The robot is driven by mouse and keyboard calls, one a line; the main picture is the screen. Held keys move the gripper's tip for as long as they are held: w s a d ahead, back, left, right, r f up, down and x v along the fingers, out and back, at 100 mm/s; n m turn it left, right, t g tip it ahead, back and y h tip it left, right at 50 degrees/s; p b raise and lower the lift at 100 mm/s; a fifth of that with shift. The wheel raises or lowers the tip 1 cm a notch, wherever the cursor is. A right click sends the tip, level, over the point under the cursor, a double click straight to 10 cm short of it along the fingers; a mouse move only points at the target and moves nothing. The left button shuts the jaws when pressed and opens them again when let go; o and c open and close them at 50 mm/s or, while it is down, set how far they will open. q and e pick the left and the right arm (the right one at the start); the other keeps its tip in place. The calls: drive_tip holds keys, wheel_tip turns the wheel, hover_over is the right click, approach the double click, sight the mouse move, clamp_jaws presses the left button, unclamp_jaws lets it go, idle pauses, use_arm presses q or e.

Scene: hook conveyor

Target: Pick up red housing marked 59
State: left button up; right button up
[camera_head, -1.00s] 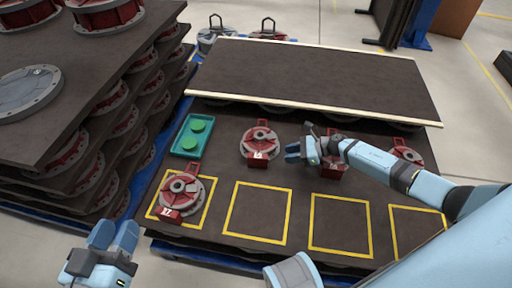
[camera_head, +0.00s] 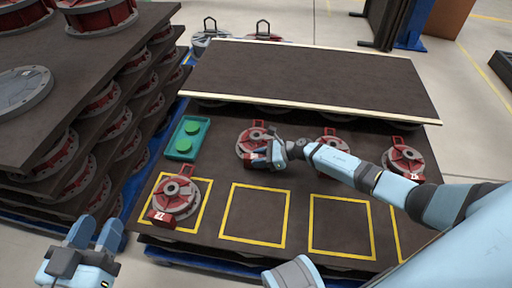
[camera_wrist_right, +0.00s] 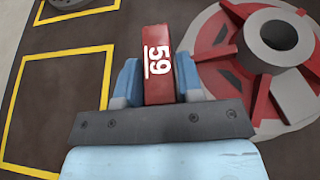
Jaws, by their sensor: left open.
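The red housing marked 59 (camera_head: 252,140) sits on the dark pallet top, right of the teal tray. My right gripper (camera_head: 262,160) is at its near side and hides part of it. In the right wrist view the red block marked 59 (camera_wrist_right: 158,62) lies between the two blue fingers of my right gripper (camera_wrist_right: 160,80). The fingertips are close against both sides, but I cannot tell whether they grip it. The round grey and red body (camera_wrist_right: 275,50) is to the right. My left gripper (camera_head: 80,245) is open and empty at lower left, away from the pallet.
Other red housings stand at front left (camera_head: 176,197), at centre right (camera_head: 331,143) and at far right (camera_head: 404,157). A teal tray (camera_head: 187,138) with green discs is beside them. Yellow squares (camera_head: 255,215) mark bare front space. A raised dark panel (camera_head: 310,78) covers the back.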

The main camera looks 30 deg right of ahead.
clamp_jaws()
idle(1.3)
drive_tip(key=shift+w+r, duration=0.1)
drive_tip(key=shift+r, duration=0.15)
